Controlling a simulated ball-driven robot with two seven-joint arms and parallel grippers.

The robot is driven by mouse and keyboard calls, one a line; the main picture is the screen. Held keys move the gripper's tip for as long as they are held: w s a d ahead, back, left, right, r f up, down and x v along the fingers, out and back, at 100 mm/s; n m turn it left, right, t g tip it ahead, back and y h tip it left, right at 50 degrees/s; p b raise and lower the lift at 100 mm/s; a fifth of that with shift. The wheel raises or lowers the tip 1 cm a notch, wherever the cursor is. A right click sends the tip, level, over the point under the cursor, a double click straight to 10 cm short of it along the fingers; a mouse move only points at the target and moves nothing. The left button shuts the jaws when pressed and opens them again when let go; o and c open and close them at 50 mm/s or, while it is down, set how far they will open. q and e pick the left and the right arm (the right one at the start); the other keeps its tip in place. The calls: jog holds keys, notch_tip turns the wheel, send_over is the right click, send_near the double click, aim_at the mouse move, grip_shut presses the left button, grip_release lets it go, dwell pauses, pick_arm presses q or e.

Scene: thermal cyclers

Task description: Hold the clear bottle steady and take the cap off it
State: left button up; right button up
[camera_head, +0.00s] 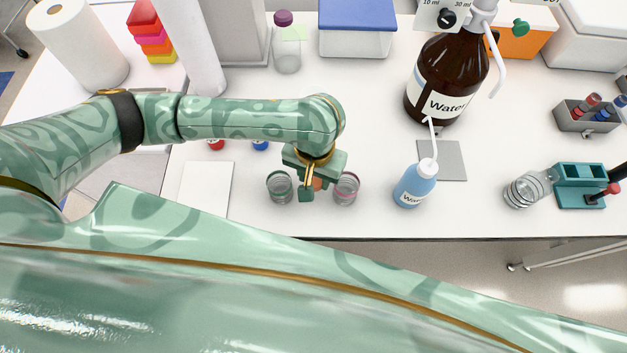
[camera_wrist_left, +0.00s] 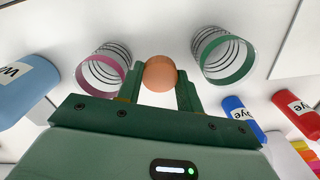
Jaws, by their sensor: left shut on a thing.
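A clear bottle (camera_head: 287,55) with a purple cap (camera_head: 283,18) stands upright at the back of the bench, apart from my gripper. My left gripper (camera_head: 311,186) is low over the front of the bench, between two clear beakers. In the left wrist view, its two fingers (camera_wrist_left: 159,92) are shut on a small rounded orange thing (camera_wrist_left: 159,73). This orange thing also shows under the gripper in the head view (camera_head: 317,184); I cannot tell whether it is raised off the bench. My right gripper is not in view.
A green-rimmed beaker (camera_head: 280,187) and a pink-rimmed beaker (camera_head: 346,188) stand close beside my left gripper. A blue wash bottle (camera_head: 413,186), a large brown water bottle (camera_head: 447,75) and a teal stand (camera_head: 580,186) are further right. The bench's front edge is close.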

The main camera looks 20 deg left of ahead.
aim_at(313, 181)
pick_arm(q)
jog(key=shift+w+a+f, duration=0.15)
jog(key=shift+w+f, duration=0.05)
jog(key=shift+f, duration=0.1)
jog(key=f+b, duration=0.1)
jog(key=f, duration=0.1)
jog(key=f+b, duration=0.2)
jog(key=shift+w+a, duration=0.1)
jog(key=shift+w, duration=0.1)
jog(key=shift+r, duration=0.25)
jog(key=o, duration=1.1)
jog(key=shift+f, duration=0.1)
